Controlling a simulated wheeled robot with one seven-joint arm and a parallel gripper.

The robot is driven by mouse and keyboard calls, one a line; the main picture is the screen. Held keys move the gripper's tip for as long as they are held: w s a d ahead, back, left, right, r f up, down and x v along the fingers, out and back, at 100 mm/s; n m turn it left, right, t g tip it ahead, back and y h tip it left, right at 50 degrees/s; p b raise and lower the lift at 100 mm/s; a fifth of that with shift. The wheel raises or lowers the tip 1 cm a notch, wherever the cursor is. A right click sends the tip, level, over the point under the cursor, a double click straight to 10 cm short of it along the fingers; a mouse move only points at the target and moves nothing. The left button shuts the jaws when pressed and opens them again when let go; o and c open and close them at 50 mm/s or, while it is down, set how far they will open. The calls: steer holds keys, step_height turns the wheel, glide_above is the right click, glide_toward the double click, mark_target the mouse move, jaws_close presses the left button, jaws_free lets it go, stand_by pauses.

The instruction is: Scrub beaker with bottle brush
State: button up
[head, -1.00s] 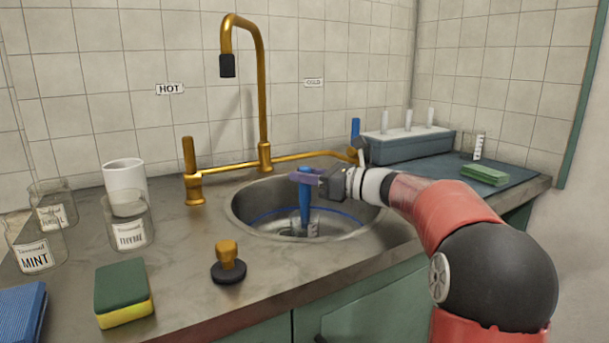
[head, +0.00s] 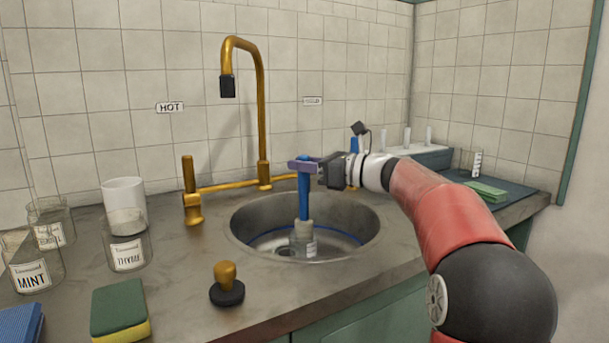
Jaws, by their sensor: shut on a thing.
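My gripper (head: 304,167) is shut on the blue handle of the bottle brush (head: 304,198) and holds it upright over the sink. The pale brush head (head: 304,229) is at the mouth of a small clear beaker (head: 303,246). The beaker stands in the round metal sink (head: 240,228). How far the bristles reach into the beaker is hard to tell.
A brass faucet (head: 262,110) rises behind the sink. At left stand a white mug (head: 124,193) and labelled glass jars, one marked MINT (head: 30,268). A sponge (head: 118,312) and a brass-knobbed stopper (head: 227,284) lie in front. A drying rack (head: 428,156) is at right.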

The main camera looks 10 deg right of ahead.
steer(key=shift+w+r, duration=0.15)
steer(key=shift+r, duration=2.5)
